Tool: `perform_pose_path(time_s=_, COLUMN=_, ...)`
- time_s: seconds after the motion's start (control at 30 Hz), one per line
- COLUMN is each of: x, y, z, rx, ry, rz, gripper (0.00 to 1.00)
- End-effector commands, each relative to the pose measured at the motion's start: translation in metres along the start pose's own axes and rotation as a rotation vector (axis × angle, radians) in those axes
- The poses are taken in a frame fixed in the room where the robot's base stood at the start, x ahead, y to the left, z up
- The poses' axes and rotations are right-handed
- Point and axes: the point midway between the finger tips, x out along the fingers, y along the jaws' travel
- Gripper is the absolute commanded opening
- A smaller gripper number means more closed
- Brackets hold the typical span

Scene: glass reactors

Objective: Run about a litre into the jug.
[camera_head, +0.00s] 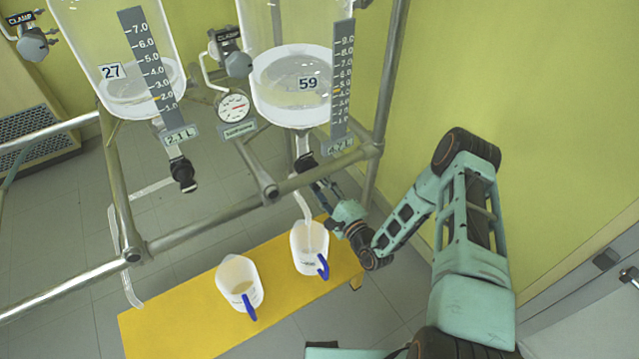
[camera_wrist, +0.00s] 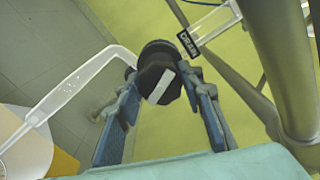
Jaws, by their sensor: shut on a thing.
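Reactor 59 (camera_head: 291,90), a clear glass vessel holding pale liquid, hangs in the metal frame. Below it is a black drain valve (camera_head: 304,162), whose dark knob (camera_wrist: 158,82) also shows in the wrist view. My gripper (camera_head: 317,188) is shut on this knob, a blue finger on each side in the wrist view (camera_wrist: 163,92). A pale bent outlet tube (camera_wrist: 75,82) runs from the valve. A white jug (camera_head: 310,252) with a blue handle stands below the tube's end on the yellow bench (camera_head: 190,318). I cannot tell whether liquid is flowing.
Reactor 27 (camera_head: 122,88) with its own valve (camera_head: 183,174) hangs at left. A second white jug (camera_head: 238,280) stands on the bench, left of the first. Frame tubes (camera_head: 200,238) cross close to my gripper. A round gauge (camera_head: 233,107) sits between the vessels.

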Motion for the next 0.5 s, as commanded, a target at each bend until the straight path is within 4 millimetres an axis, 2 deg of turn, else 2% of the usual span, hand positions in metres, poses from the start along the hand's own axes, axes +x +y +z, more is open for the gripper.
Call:
perform_pose_path(time_s=0.4, x=-0.0005, y=0.0005, z=-0.0008, rx=-0.005, ry=0.002, rz=0.001, gripper=0.11)
perform_pose_path(time_s=0.43, x=-0.0005, y=0.0005, z=-0.0008, rx=-0.005, ry=0.002, rz=0.001, gripper=0.38)
perform_pose_path(time_s=0.5, x=-0.0005, y=0.0005, z=-0.0007, rx=-0.004, ry=0.002, rz=0.001, gripper=0.46)
